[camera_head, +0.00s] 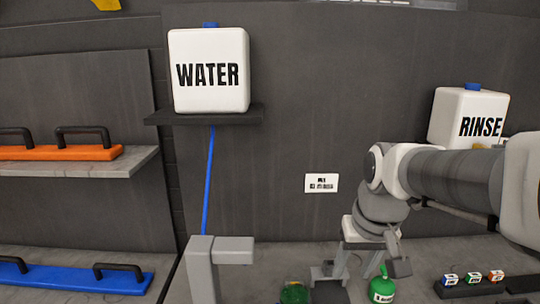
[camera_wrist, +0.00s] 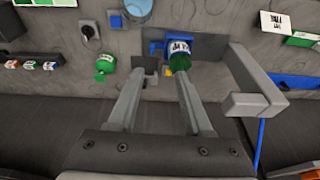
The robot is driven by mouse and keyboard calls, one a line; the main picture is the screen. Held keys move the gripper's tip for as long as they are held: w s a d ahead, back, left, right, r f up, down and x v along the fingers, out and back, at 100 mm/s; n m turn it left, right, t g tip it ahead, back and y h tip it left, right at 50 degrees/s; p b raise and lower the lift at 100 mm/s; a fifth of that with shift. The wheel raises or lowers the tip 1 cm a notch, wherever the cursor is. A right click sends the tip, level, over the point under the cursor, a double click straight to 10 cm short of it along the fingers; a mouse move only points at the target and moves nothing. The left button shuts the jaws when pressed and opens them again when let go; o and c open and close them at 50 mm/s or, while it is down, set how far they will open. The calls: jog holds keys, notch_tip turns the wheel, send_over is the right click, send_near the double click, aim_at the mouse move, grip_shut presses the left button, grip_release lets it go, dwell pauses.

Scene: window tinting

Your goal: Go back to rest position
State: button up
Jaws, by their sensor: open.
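My gripper (camera_wrist: 158,76) is open in the wrist view, its two grey fingers apart with nothing held between them. In the head view my arm reaches in from the right and bends down, with my gripper (camera_head: 370,268) low over the grey worktop. A green bottle with a white label (camera_head: 382,289) stands close to the gripper; it also shows left of the fingers in the wrist view (camera_wrist: 105,64). Another green labelled bottle (camera_wrist: 181,60) sits at a blue holder near the other fingertip. Its green top (camera_head: 295,293) shows at the head view's bottom edge.
A white WATER tank (camera_head: 209,70) stands on a wall shelf, with a blue hose (camera_head: 208,180) below it. A RINSE tank (camera_head: 468,118) is behind my arm. A grey post (camera_head: 205,268) rises left of the gripper. Small coloured blocks (camera_head: 472,277) sit in a dark rack at right.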

jog(key=s+t, duration=0.2)
jog(key=s, duration=1)
jog(key=shift+s+a+r, duration=0.15)
jog(key=shift+a+r, duration=0.1)
jog(key=shift+a, duration=0.15)
dwell(1.2)
